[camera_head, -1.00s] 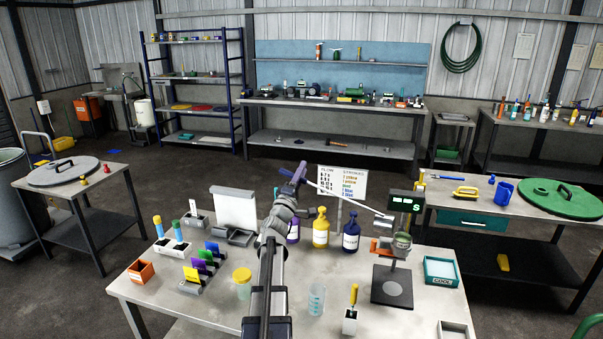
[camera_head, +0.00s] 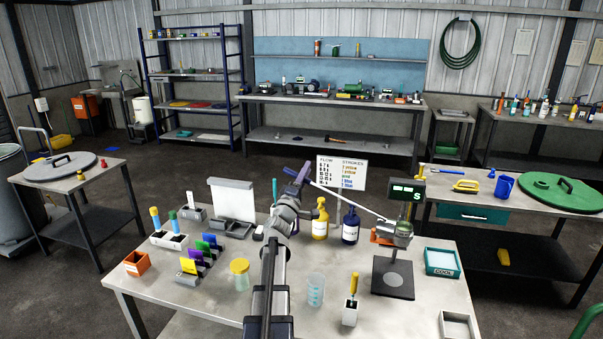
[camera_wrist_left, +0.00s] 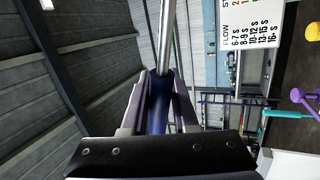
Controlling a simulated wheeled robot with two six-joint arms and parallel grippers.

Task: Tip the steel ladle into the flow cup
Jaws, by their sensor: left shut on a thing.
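My left gripper (camera_head: 300,177) is shut on the ladle's dark blue grip, which also shows between the fingers in the left wrist view (camera_wrist_left: 158,103). The steel ladle (camera_head: 345,198) has a long thin rod that slopes down to the right, toward the flow cup. The flow cup (camera_head: 402,232) is small and greyish, held on a stand with a black base plate and a green-lit display. The ladle's far end is at the cup's upper left in the head view. Its bowl is too small to make out, and I cannot tell if it touches the cup. My right gripper is not in view.
A yellow bottle (camera_head: 320,222) and a dark blue bottle (camera_head: 350,226) stand below the rod. A clear beaker (camera_head: 316,290), a yellow-lidded jar (camera_head: 240,274) and a yellow-handled tool in a holder (camera_head: 350,310) stand nearer. A teal tray (camera_head: 442,262) lies right of the stand.

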